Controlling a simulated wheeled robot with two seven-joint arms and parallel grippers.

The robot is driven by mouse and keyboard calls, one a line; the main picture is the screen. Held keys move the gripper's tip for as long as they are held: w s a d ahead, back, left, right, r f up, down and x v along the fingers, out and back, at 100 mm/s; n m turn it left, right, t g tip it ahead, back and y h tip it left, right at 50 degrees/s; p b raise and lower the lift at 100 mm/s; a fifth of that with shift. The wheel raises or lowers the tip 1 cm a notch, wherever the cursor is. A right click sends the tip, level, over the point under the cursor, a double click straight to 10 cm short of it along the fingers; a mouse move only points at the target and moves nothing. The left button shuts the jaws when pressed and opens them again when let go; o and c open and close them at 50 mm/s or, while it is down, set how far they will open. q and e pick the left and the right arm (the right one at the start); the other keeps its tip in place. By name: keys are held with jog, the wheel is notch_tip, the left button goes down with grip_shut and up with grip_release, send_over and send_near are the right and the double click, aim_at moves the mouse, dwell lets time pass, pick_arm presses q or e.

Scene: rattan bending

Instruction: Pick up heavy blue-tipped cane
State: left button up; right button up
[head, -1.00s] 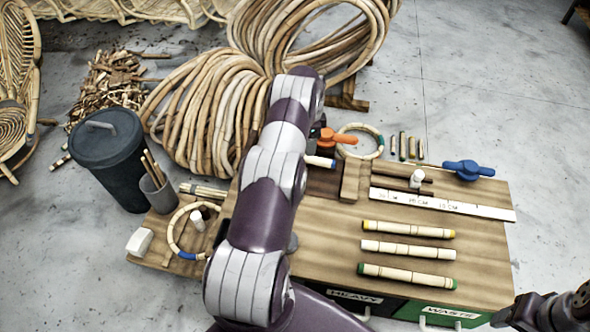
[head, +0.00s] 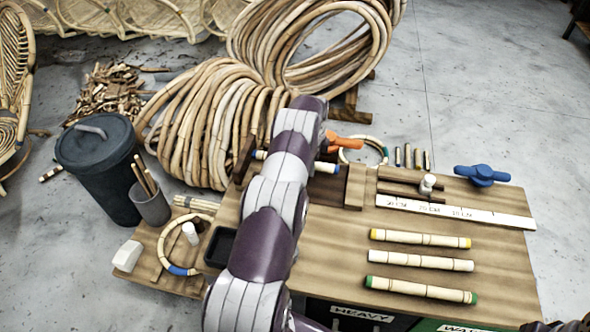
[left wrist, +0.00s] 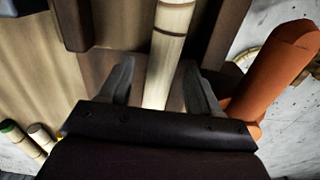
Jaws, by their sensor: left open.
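The blue-tipped cane (head: 326,167) lies in a dark wooden holder at the back of the bench, its middle hidden behind my left arm. In the left wrist view the pale cane (left wrist: 172,35) runs between the fingers of my left gripper (left wrist: 158,78). Those fingers are open, one on each side of the cane; I cannot tell whether they touch it. In the head view my left arm hides this gripper. Only a dark sliver of my right gripper (head: 560,326) shows at the bottom right edge.
An orange handle (head: 345,142) stands close beside the left gripper. Yellow-, white- and green-tipped canes (head: 420,239) lie on the bench's right. A ruler (head: 455,211), a blue clamp (head: 482,175), a black tray (head: 220,247) and a cane ring (head: 160,247) are also there.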

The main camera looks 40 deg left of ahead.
pick_arm(q)
jog(key=shift+r, duration=0.2)
jog(key=shift+c, duration=0.3)
grip_shut()
